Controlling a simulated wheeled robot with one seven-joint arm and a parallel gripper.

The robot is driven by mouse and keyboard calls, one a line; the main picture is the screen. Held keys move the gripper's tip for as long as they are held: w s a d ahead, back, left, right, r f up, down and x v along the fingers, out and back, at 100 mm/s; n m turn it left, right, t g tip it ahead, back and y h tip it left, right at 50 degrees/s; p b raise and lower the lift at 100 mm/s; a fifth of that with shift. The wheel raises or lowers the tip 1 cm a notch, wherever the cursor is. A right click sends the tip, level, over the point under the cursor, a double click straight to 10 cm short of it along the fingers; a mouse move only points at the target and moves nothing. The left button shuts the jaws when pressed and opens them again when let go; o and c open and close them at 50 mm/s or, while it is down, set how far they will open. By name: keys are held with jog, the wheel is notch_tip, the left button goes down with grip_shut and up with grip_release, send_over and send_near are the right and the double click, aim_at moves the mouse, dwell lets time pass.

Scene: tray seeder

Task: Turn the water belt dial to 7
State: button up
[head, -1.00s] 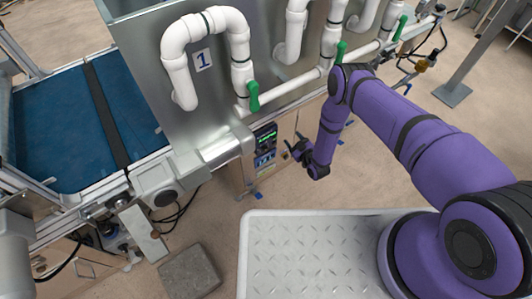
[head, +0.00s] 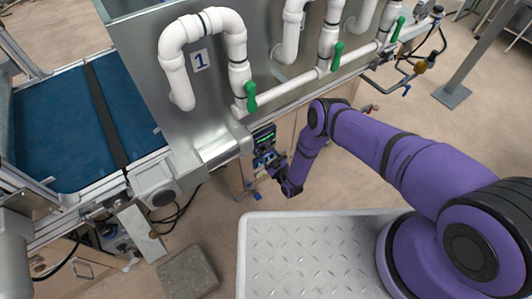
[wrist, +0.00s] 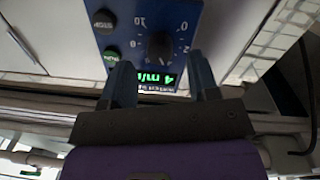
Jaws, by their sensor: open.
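The control panel is blue with a dark round dial (wrist: 159,46). Pale numbers around the dial include 0, 2, 8 and 10, and appear upside down in the wrist view. A lit green display (wrist: 158,81) beside the dial seems to read 4, also upside down. My gripper (wrist: 162,78) is open, with one finger on each side of the display and the dial just beyond the fingertips. I cannot tell whether they touch the panel. In the head view, my gripper (head: 273,169) is in front of the panel (head: 263,138) and hides its lower part.
A black button (wrist: 104,20) and a green button (wrist: 111,56) sit beside the dial. White pipes with green valve handles (head: 250,97) run above the panel. A blue belt (head: 60,130) lies at the left. The floor right of the panel is open.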

aim_at(264, 150)
jog(key=shift+x, duration=1.35)
jog(key=shift+c, duration=0.2)
jog(key=c, duration=0.9)
jog(key=shift+m, duration=0.3)
